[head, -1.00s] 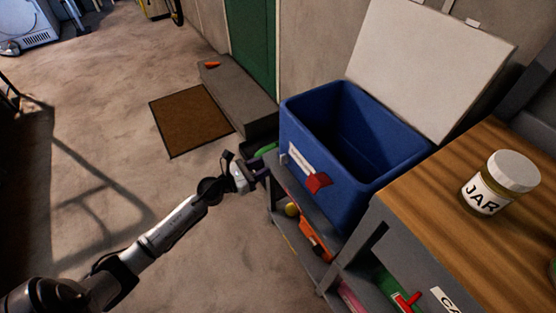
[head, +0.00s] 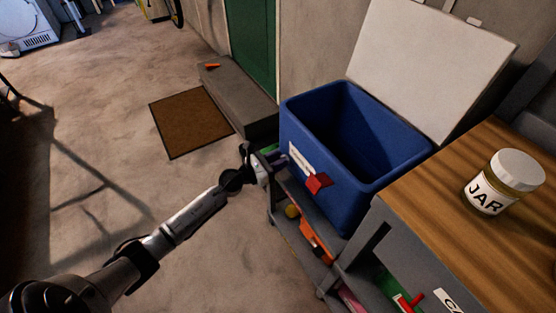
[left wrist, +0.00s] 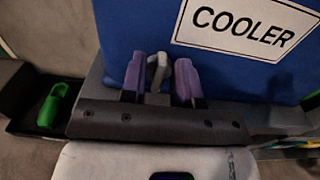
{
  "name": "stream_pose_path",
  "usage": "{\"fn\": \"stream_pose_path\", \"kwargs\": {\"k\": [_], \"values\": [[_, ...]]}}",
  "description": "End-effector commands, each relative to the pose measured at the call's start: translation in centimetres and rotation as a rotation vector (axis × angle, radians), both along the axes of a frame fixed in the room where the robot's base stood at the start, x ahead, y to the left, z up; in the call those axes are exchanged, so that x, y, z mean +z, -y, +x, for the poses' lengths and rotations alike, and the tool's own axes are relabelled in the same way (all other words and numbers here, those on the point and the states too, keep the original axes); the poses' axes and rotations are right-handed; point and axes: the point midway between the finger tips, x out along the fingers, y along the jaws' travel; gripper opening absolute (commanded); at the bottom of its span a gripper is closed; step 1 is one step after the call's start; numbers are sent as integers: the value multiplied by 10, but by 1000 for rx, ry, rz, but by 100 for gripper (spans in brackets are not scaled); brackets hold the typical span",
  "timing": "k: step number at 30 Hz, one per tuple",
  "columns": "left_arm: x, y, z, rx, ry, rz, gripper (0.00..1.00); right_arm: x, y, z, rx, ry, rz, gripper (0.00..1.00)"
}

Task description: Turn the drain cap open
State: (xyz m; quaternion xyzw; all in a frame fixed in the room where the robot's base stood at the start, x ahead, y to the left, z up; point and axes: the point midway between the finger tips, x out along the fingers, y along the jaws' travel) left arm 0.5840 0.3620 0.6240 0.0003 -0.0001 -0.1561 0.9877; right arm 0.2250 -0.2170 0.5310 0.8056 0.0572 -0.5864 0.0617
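The blue cooler (head: 345,185) stands open on a grey shelf unit, its pale lid (head: 430,65) leaning back. In the left wrist view its blue wall (left wrist: 130,30) carries a COOLER label. A small light-grey piece (left wrist: 158,72), likely the drain cap, sticks out low on that wall. My left gripper (left wrist: 162,80) has its purple fingers on either side of this piece, apart, with narrow gaps seeming to show. In the head view my left gripper (head: 272,158) is at the cooler's lower left side, and the cap cannot be made out there. My right gripper is not in view.
A red piece (head: 318,183) sticks out from the cooler's front. A jar (head: 503,182) stands on the wooden top (head: 430,210) at right. A green item (left wrist: 55,105) lies in a dark tray left of the gripper.

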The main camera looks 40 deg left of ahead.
Motion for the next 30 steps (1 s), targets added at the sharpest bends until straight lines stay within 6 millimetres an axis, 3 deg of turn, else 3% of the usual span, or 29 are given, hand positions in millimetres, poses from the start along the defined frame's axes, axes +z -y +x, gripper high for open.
{"fn": "stream_pose_path", "kwargs": {"k": [9,20,30], "values": [[0,0,0,0,0,0,0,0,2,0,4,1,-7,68],[1,0,0,0,-10,-29,0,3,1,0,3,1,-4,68],[2,-4,1,1,-81,-247,0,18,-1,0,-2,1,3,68]]}}
